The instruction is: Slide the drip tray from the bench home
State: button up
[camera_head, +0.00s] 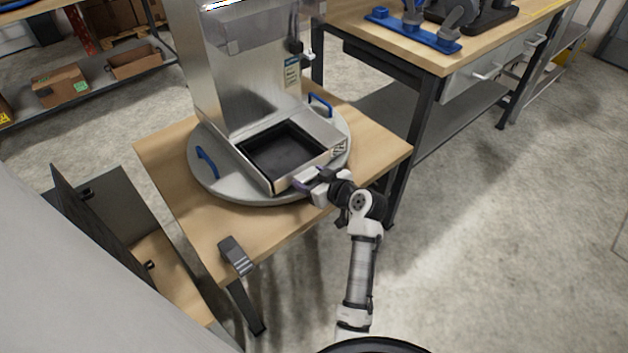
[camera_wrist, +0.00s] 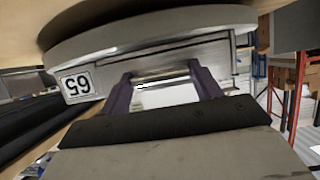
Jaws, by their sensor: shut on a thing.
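The drip tray (camera_head: 284,151), black inside with a pale metal rim, is at the foot of the tall metal dispenser (camera_head: 245,85). I cannot tell whether it is fully seated there. My gripper (camera_head: 303,183) is at the tray's near front edge, shut on it. In the wrist view, the purple fingers of my gripper (camera_wrist: 163,88) stand either side of a pale part at the front face. The exact contact is partly hidden. A "65" label (camera_wrist: 77,83) shows upside down beside the fingers.
The dispenser stands on a round grey turntable (camera_head: 212,181) with blue handles on the wooden bench (camera_head: 185,225). A dark grey bracket (camera_head: 236,256) sits at the bench's near edge. Another workbench (camera_head: 440,60) stands at the right. Open floor lies to the right.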

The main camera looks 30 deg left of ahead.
jog(key=o, duration=1.8)
jog(key=shift+c, duration=0.2)
